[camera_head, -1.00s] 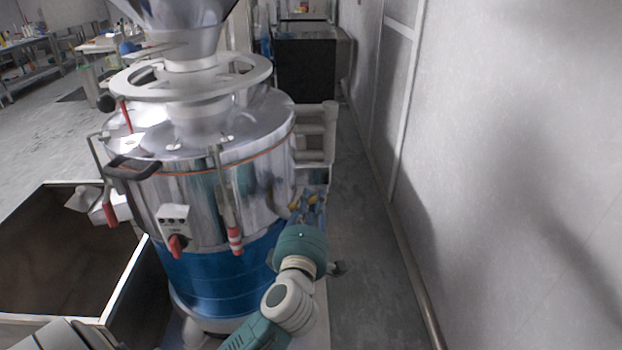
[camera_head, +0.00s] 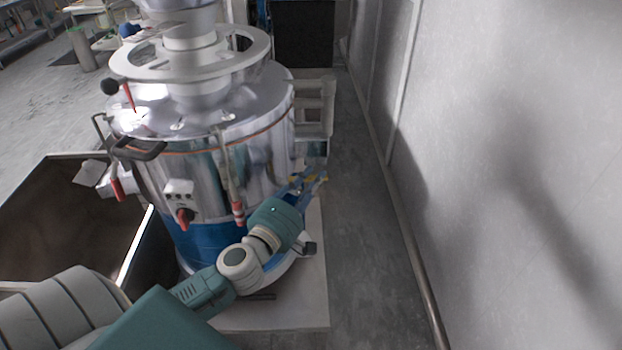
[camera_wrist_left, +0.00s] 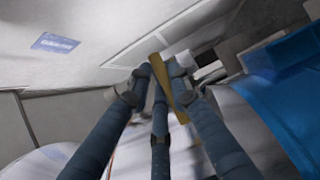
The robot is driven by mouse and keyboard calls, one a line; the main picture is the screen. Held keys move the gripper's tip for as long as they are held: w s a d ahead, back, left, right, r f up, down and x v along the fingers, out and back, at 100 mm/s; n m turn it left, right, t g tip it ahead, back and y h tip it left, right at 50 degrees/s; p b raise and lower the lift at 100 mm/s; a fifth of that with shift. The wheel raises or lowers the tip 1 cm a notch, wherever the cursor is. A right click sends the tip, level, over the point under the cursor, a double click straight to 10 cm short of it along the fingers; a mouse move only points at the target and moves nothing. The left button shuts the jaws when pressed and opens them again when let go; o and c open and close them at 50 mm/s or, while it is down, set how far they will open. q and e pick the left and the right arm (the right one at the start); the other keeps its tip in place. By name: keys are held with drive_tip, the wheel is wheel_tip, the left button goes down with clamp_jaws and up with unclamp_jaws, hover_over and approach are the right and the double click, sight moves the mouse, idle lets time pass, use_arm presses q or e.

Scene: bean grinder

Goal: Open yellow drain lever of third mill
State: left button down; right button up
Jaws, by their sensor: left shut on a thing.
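The mill (camera_head: 265,150), a shiny steel drum with a blue lower part, stands left of centre in the head view. My left arm reaches past its right side. My left gripper (camera_head: 313,179) is beside the drum there, with a bit of yellow showing between its fingers. In the left wrist view, the gripper (camera_wrist_left: 160,75) is shut on the yellow lever (camera_wrist_left: 155,47), a flat bar slanting between the blue fingers. The lever's mount is hard to make out. My right gripper is in neither view.
An open dark bin (camera_head: 60,215) stands left of the mill. A pale wall (camera_head: 500,150) with a pipe (camera_head: 425,290) along its foot runs on the right. A strip of grey floor (camera_head: 375,270) between mill and wall is clear.

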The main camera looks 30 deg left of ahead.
use_arm(q)
drive_tip(key=c, duration=1.6)
unclamp_jaws()
drive_tip(key=shift+w, duration=0.1)
drive_tip(key=shift+o, duration=0.2)
drive_tip(key=s+d, duration=0.1)
drive_tip(key=s, duration=1.1)
